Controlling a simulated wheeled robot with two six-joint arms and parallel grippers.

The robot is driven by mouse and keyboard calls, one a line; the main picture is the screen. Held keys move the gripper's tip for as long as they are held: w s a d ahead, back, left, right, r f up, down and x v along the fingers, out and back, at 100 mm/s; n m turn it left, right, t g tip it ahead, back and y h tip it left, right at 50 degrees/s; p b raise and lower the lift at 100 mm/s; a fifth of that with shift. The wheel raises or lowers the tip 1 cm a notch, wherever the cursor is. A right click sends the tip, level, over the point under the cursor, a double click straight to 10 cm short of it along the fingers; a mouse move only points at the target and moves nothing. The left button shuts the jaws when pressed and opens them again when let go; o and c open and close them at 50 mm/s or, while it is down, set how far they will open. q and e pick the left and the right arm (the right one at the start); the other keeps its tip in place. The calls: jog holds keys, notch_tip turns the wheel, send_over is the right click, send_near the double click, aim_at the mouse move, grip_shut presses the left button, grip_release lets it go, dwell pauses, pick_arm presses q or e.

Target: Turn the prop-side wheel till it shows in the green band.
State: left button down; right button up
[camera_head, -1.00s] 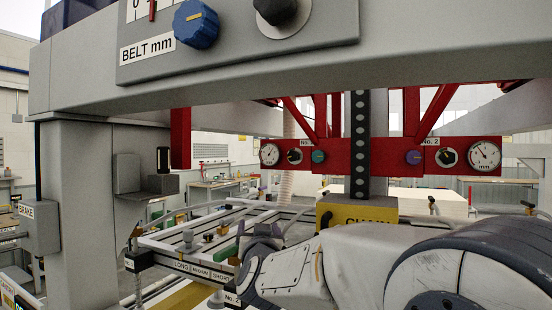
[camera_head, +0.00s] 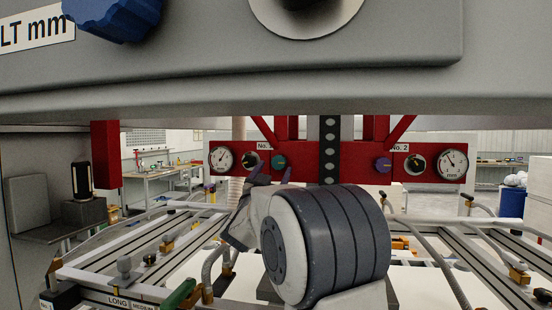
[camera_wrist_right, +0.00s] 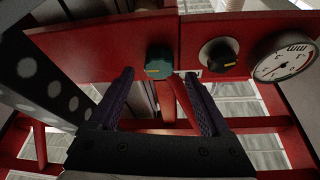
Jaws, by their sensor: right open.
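A red crossbeam (camera_head: 310,165) carries a teal wheel (camera_head: 279,162) on the No. 1 side and a purple wheel (camera_head: 383,165) on the No. 2 side. I cannot tell which is called prop-side. Beside the teal wheel are a black knob (camera_head: 250,160) and a white dial (camera_head: 221,159); a green band cannot be made out. My right gripper (camera_head: 271,174) is just below the teal wheel. In the right wrist view its open fingers (camera_wrist_right: 160,78) point at the teal wheel (camera_wrist_right: 158,62), which appears between the tips; contact is not clear. My left gripper is out of view.
A grey overhead beam (camera_head: 250,85) with a blue knob (camera_head: 115,15) spans the top. A dark upright strip (camera_head: 329,150) stands between the wheels. A second black knob (camera_head: 416,163) and dial (camera_head: 453,165) sit on the No. 2 side. Rails and hoses lie below.

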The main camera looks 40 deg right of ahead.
aim_at(279, 163)
jog(key=shift+p+x, duration=0.45)
jog(key=shift+x, duration=0.85)
grip_shut()
jog(key=shift+f+m+g+h+b, duration=0.1)
jog(key=shift+m+g+h+b, duration=0.1)
jog(key=shift+m+g+b, duration=0.5)
jog(key=shift+f+m+g+h+b, duration=0.15)
jog(key=shift+m+b, duration=0.25)
jog(key=shift+m, duration=0.7)
jog(key=shift+w+r+m+g+b, duration=0.2)
jog(key=shift+m+g, duration=0.35)
jog(key=shift+m, duration=0.6)
jog(key=shift+s+r+m+g+b, duration=0.1)
jog(key=shift+m+g+b, duration=0.3)
jog(key=shift+m, duration=0.75)
jog(key=shift+g+h, duration=0.25)
jog(key=shift+g, duration=0.05)
grip_release()
